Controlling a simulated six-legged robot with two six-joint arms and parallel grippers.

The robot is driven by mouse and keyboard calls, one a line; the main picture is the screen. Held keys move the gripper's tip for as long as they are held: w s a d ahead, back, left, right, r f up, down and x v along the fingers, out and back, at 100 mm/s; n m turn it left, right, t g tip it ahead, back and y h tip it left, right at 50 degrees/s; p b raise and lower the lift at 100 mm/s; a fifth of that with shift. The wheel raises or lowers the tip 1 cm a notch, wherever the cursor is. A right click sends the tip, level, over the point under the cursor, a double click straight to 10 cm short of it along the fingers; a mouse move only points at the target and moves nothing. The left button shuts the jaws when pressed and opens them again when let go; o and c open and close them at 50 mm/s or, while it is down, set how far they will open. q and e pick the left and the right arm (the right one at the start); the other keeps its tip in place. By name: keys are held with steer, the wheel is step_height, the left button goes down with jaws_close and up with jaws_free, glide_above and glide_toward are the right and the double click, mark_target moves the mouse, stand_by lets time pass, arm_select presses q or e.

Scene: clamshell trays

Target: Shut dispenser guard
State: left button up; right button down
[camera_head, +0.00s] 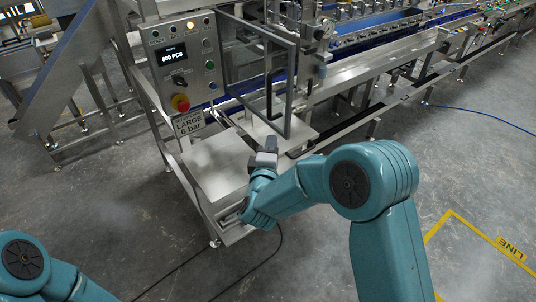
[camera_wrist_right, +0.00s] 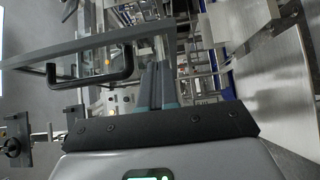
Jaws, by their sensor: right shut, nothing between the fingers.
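The dispenser guard (camera_head: 292,88) is a clear panel in a grey metal frame. It stands swung open, out from the machine beside the control panel. Its black handle (camera_head: 269,97) runs upright on the panel. In the wrist view the guard's frame (camera_wrist_right: 95,41) crosses the upper left, with the black handle (camera_wrist_right: 128,66) just left of the fingers. My right gripper (camera_head: 269,144) is shut and empty, just below the guard's lower edge in the head view. The fingers show in the wrist view (camera_wrist_right: 158,82), apart from the handle as far as I can tell. My left gripper is out of view.
The control panel (camera_head: 184,62) with a red stop button (camera_head: 180,103) stands left of the guard. A steel shelf (camera_head: 215,165) lies below it. The conveyor (camera_head: 375,70) runs off to the upper right. Grey floor is open at right, with a yellow marking (camera_head: 480,232).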

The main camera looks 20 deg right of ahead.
mark_target(284, 130)
steer(key=shift+w+d+p, duration=0.2)
steer(key=shift+w+d, duration=0.1)
steer(key=shift+d, duration=0.55)
steer(key=shift+w+d+p, duration=0.2)
steer(key=shift+w+d, duration=0.05)
steer(key=shift+d, duration=0.6)
steer(key=shift+d, duration=0.1)
